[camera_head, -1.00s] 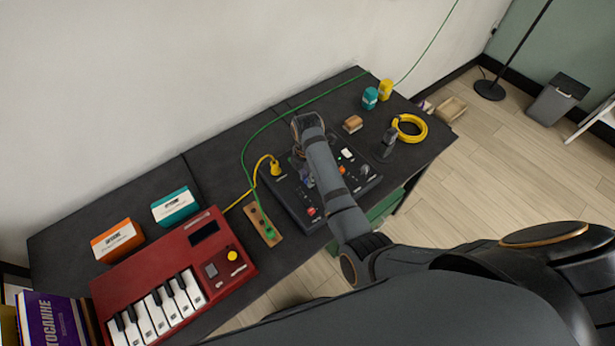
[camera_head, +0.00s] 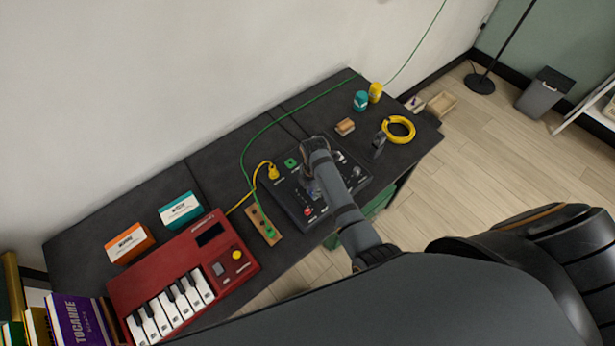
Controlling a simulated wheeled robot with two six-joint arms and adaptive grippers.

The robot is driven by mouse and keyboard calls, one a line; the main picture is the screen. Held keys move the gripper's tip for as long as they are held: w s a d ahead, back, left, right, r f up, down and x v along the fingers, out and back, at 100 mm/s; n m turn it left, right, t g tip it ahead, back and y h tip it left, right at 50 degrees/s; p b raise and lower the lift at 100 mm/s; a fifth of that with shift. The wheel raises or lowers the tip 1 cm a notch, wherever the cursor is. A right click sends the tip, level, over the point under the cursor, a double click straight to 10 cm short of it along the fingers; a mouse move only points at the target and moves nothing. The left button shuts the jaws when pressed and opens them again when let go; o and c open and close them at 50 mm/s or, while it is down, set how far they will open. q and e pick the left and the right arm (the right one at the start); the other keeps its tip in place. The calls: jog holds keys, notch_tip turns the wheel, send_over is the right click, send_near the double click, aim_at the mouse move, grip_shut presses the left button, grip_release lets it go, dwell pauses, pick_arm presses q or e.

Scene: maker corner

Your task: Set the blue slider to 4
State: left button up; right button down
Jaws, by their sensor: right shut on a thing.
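A dark control panel (camera_head: 294,205) lies on the black table, with a red button, a green part at its back edge and several small controls. My right arm reaches over it from the lower right. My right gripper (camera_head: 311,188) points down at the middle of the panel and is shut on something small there. The arm covers what it holds, so I cannot make out the blue slider or its scale. My left gripper is not in view.
A red keyboard (camera_head: 160,308) stands left of the panel. A brown socket strip (camera_head: 262,226) with green and yellow cables lies between them. A yellow cable coil (camera_head: 398,130), a wooden block (camera_head: 345,127) and a teal jar (camera_head: 361,101) stand at the right.

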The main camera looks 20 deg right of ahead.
jog(key=shift+s, duration=0.15)
jog(key=c, duration=1.3)
grip_release()
notch_tip(320, 180, up, 12)
